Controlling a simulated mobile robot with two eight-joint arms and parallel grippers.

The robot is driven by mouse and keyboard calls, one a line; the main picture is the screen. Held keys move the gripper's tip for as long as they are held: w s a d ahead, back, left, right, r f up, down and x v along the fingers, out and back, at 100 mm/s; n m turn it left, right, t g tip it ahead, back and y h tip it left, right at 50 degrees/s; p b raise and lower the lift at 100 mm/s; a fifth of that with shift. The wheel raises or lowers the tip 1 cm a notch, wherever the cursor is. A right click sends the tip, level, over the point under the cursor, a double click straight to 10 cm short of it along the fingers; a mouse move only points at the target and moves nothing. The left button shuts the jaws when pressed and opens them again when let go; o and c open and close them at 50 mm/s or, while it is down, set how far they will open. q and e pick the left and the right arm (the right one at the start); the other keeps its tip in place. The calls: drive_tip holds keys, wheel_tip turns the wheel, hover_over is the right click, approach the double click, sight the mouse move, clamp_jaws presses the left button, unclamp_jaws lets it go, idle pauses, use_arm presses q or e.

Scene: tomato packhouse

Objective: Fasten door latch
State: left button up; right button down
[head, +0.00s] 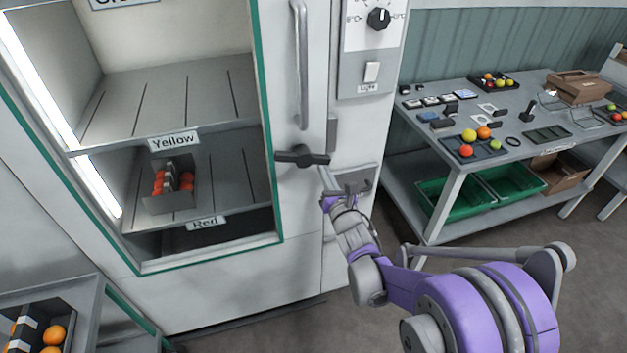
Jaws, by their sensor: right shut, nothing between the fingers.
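The cabinet door (286,210) has a large window with a green edge and looks shut, nearly flush with the pale panel on its right. The door latch (303,158) is a dark lever with a round hub below the vertical grey door handle (300,65). It lies roughly level, its left end over the door's frame and its right end near the seam. My right gripper (345,190) is shut and empty, below and to the right of the latch and apart from it. It hides part of the cabinet front. My left gripper is out of view.
A control panel (352,38) with a black knob is above right. On the right, a workbench (540,110) holds tomatoes and trays, with green crates (453,200) underneath. A low cart (85,290) with orange fruit stands at lower left. Floor is clear before the cabinet.

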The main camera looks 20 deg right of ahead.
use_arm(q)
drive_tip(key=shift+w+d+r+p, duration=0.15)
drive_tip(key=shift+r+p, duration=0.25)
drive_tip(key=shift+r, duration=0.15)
use_arm(e)
drive_tip(key=shift+d+r, duration=0.45)
drive_tip(key=shift+r, duration=0.25)
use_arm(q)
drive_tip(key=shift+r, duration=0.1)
use_arm(e)
drive_tip(key=shift+r, duration=0.1)
use_arm(q)
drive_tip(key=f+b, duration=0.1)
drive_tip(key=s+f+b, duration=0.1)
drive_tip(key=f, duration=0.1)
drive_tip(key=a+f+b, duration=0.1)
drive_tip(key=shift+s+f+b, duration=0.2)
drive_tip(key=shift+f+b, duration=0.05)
drive_tip(key=shift+b, duration=0.15)
use_arm(e)
drive_tip(key=s+f, duration=0.4)
drive_tip(key=s, duration=0.6)
drive_tip(key=shift+s+d+f, duration=0.2)
drive_tip(key=shift+s, duration=0.2)
